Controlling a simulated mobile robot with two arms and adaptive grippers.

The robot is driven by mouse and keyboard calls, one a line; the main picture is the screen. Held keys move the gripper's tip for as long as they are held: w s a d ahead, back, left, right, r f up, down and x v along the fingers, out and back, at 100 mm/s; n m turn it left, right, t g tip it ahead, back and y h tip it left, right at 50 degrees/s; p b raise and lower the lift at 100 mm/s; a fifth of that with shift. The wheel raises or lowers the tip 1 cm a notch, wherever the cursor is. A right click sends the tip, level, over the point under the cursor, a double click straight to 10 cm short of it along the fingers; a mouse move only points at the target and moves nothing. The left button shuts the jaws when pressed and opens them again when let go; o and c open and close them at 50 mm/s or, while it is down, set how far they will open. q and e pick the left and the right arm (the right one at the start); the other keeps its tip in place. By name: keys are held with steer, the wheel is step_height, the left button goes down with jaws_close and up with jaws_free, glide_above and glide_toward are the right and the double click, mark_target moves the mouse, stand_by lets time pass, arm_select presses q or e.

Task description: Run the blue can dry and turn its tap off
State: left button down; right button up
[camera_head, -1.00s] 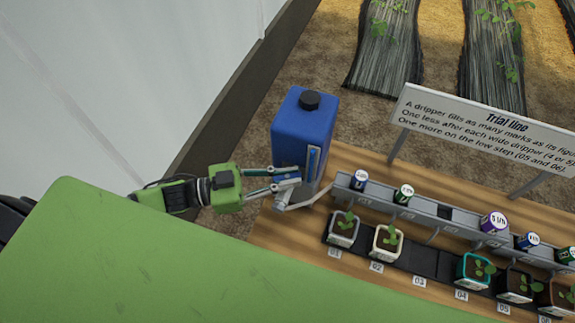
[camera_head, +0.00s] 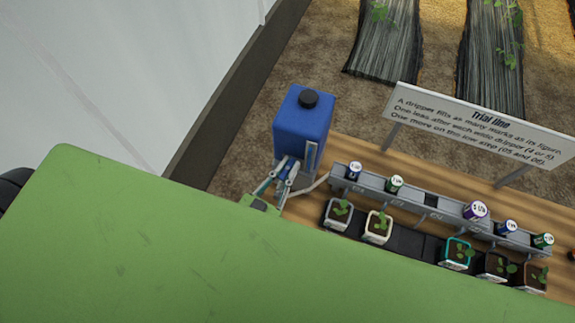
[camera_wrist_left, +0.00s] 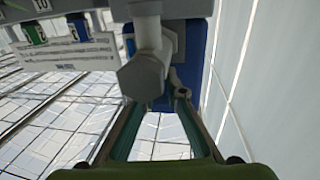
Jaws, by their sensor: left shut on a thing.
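The blue can (camera_head: 303,125) stands upright with a black cap at the left end of the wooden bench. A narrow pale-framed level strip (camera_head: 311,157) runs down its front. Its grey tap (camera_wrist_left: 145,75) shows close up in the left wrist view, with the can's blue wall (camera_wrist_left: 190,45) behind it. My left gripper (camera_head: 287,170) is at the foot of the can, shut on the tap's handle. In the left wrist view its teal fingers (camera_wrist_left: 158,104) reach up to the tap; the exact grip is partly hidden. My right gripper is not in view.
A pale hose (camera_head: 310,187) leads from the tap area to a grey channel (camera_head: 405,197) with several small labelled cups. Several potted seedlings stand below it on a dark strip (camera_head: 404,241). A white wall (camera_head: 110,70) closes the left side.

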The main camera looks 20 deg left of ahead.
arm_select(q)
steer(key=shift+w+r+n+y, duration=0.1)
steer(key=shift+r+n+y, duration=0.1)
steer(key=shift+n+y, duration=0.7)
steer(key=c, duration=2.1)
jaws_free()
steer(key=shift+c, duration=0.2)
steer(key=shift+f, duration=0.1)
steer(key=shift+s, duration=0.55)
steer(key=s, duration=1.1)
steer(key=shift+a, duration=0.4)
